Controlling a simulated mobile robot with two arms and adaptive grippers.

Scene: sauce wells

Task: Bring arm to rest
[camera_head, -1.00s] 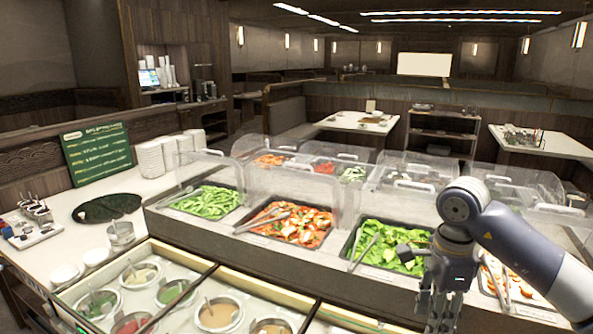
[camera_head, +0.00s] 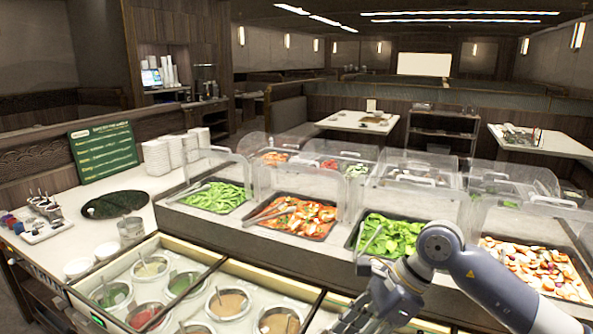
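My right arm comes in from the right edge in the head view. Its gripper (camera_head: 352,325) points down toward the lower edge of the picture, in front of the tray of green leaves (camera_head: 392,238). The fingers are partly cut off by the picture edge, so I cannot tell whether they are open or shut. No held object shows. My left arm and gripper are not in view.
Glass-framed sauce wells (camera_head: 230,303) lie to the left of the gripper. Clear sneeze guards (camera_head: 283,183) stand over the food trays. A dark round tray (camera_head: 114,205), a metal cup (camera_head: 131,229) and stacked white bowls (camera_head: 157,158) stand on the left counter.

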